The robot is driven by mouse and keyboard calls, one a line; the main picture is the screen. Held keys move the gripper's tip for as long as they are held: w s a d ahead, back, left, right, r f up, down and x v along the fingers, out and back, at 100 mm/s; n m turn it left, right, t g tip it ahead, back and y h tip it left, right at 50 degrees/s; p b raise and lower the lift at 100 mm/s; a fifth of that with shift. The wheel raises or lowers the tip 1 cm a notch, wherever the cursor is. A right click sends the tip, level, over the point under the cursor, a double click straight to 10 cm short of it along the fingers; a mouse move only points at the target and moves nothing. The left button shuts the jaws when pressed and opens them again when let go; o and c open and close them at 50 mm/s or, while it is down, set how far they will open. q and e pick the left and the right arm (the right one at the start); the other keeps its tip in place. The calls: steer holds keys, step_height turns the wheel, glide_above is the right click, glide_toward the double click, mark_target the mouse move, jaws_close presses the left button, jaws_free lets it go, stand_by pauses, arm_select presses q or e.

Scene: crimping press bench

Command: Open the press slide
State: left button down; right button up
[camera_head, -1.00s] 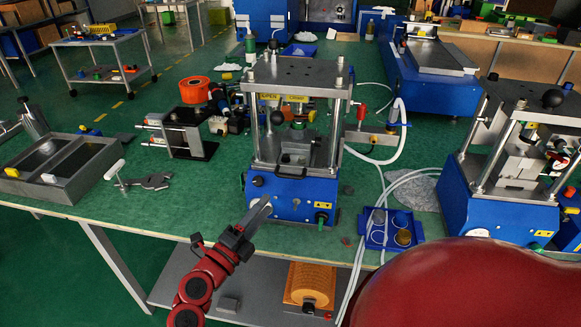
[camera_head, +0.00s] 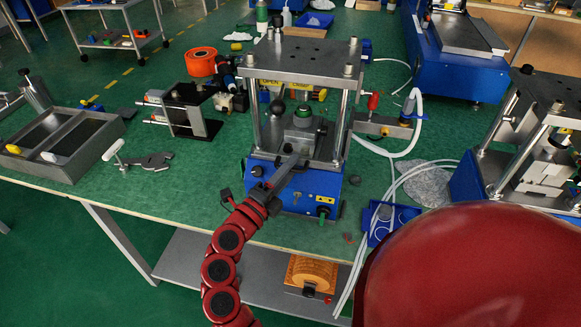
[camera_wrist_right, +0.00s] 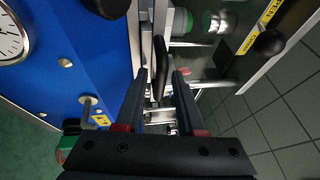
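The press (camera_head: 300,95) stands mid-bench, with a blue base, four posts and a grey top plate. Its slide (camera_head: 309,135) sits between the posts, with a green-topped part on it. My right gripper (camera_head: 294,160) reaches up to the press front and hides the slide's handle in the head view. In the right wrist view the black handle (camera_wrist_right: 161,65) lies in line with the gap between my two fingers (camera_wrist_right: 158,85). The fingers stand apart, and I see no contact on the handle. My left gripper is not in view.
A second press (camera_head: 530,150) stands at the right. A two-part tray (camera_head: 70,125) and a clamp tool (camera_head: 150,162) lie on the left. A blue tray (camera_head: 378,232) sits at the bench's front edge. White hoses run right of the press.

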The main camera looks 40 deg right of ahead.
jaws_close()
stand_by(1.2)
